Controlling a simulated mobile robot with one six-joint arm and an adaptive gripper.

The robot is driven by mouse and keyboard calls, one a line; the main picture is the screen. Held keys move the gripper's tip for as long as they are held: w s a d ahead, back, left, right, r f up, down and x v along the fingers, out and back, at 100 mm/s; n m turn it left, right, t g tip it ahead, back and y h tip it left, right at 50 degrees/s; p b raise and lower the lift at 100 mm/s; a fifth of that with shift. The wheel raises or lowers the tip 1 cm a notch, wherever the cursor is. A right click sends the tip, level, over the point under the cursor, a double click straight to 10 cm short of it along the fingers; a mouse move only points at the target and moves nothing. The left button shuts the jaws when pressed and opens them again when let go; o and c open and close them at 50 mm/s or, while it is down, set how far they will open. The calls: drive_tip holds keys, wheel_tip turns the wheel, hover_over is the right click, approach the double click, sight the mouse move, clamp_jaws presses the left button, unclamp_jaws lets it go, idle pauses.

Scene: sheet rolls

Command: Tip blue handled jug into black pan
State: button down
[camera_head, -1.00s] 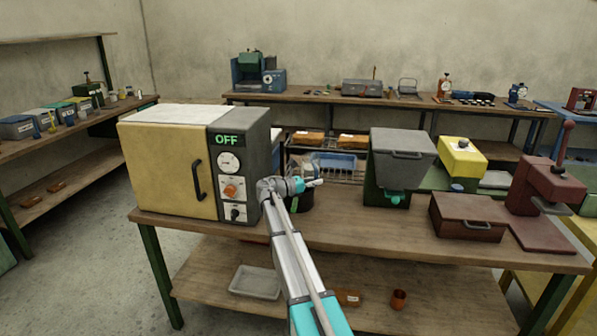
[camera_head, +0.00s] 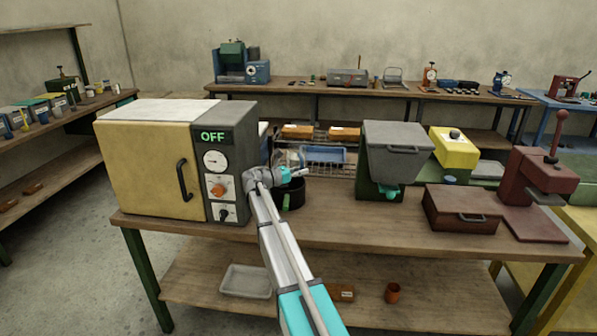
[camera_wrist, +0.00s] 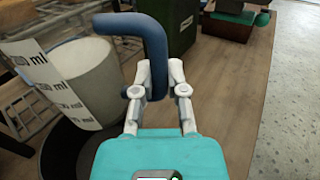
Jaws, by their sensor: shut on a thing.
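My gripper (camera_wrist: 158,95) is shut on the blue handle (camera_wrist: 150,32) of the jug in the wrist view. The jug (camera_wrist: 85,72) has a pale grey body and a white label with "ml" on it. It looks tilted, above and partly over the black pan (camera_wrist: 62,150). What is in the jug cannot be seen. In the head view the black pan (camera_head: 292,196) stands on the bench just right of the oven, partly behind my gripper (camera_head: 290,175). The jug is hard to make out there.
A yellow oven (camera_head: 150,165) reading OFF stands close left of my arm. A wire rack (camera_head: 325,165) is behind the pan. A green and grey hopper machine (camera_head: 395,150) and a dark red box (camera_head: 462,212) stand to the right. Bare bench (camera_head: 370,222) lies in front.

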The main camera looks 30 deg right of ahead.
sight(290, 154)
drive_tip(key=shift+n+b, duration=0.3)
drive_tip(key=shift+s+f+n+h+b, duration=0.1)
drive_tip(key=shift+s+n+h+b, duration=0.2)
drive_tip(key=shift+n+h+b, duration=0.25)
drive_tip(key=w+a+r+n+t+b, duration=0.1)
drive_tip(key=n+t, duration=0.4)
drive_tip(key=n, duration=0.4)
drive_tip(key=w+a+r+n+t+b, duration=0.1)
drive_tip(key=w+n+t+b, duration=0.1)
drive_tip(key=n+t, duration=0.4)
drive_tip(key=w+a+r+n+t+y+b, duration=0.1)
drive_tip(key=n+t, duration=0.4)
drive_tip(key=n, duration=0.8)
drive_tip(key=shift+w+r+b, duration=0.2)
drive_tip(key=shift+w+b, duration=0.3)
drive_tip(key=shift+b, duration=0.05)
drive_tip(key=shift+w+a+r+n+t+y+p, duration=0.15)
drive_tip(key=shift+w+n+t+y, duration=0.15)
drive_tip(key=shift+n, duration=0.2)
drive_tip(key=shift+w+a+f+n+t+y+p, duration=0.1)
drive_tip(key=shift+w+a+n+t+y, duration=0.1)
drive_tip(key=shift+n+t+y, duration=0.25)
drive_tip(key=shift+w+a+r+n+t+y+p, duration=0.15)
drive_tip(key=shift+w+n+t+y, duration=0.1)
drive_tip(key=shift+n, duration=0.35)
wheel_tip(290, 154, up, 8)
drive_tip(key=p, duration=0.8)
